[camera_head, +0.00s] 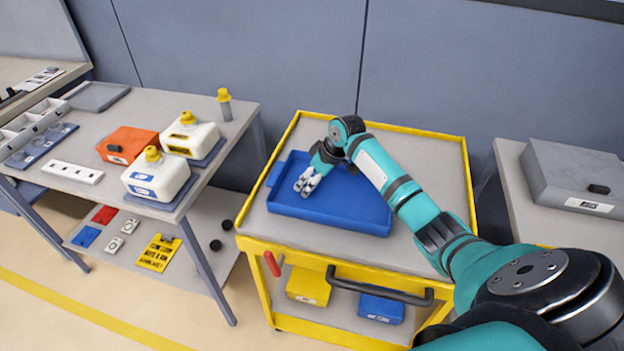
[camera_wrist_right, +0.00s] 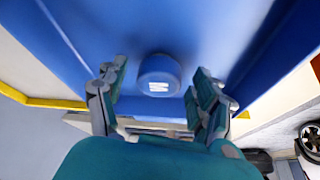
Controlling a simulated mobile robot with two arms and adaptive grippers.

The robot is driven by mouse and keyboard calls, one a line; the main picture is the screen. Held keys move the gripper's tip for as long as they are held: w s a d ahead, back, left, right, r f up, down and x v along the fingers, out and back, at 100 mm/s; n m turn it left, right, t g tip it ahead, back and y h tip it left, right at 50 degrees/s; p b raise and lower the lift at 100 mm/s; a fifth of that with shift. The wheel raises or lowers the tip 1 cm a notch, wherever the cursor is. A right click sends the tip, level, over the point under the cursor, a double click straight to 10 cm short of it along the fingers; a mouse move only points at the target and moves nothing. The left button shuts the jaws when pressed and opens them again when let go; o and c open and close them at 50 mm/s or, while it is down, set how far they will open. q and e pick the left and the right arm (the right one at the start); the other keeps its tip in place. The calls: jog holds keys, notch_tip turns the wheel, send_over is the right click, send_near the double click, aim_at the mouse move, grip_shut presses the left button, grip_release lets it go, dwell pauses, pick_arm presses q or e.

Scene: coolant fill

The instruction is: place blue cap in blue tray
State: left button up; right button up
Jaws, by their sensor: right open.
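The blue tray (camera_head: 350,211) lies on top of the yellow cart. My right gripper (camera_head: 306,182) is low over the left part of this tray. In the right wrist view the blue cap (camera_wrist_right: 158,74), with a white mark on its face, sits within the blue tray (camera_wrist_right: 215,25). The cap lies between the spread fingers of my right gripper, with gaps on both sides. The gripper is open. In the head view the cap cannot be made out. My left gripper is out of view.
The yellow cart (camera_head: 452,160) has grey free room around the tray. To the left, a table (camera_head: 100,115) holds white jugs with yellow caps (camera_head: 157,174), an orange box (camera_head: 127,143) and a yellow-topped bottle (camera_head: 225,104). A grey case (camera_head: 575,172) stands at right.

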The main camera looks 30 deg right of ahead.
jog(key=b+v, duration=0.1)
jog(key=v, duration=1.1)
jog(key=shift+s, duration=0.1)
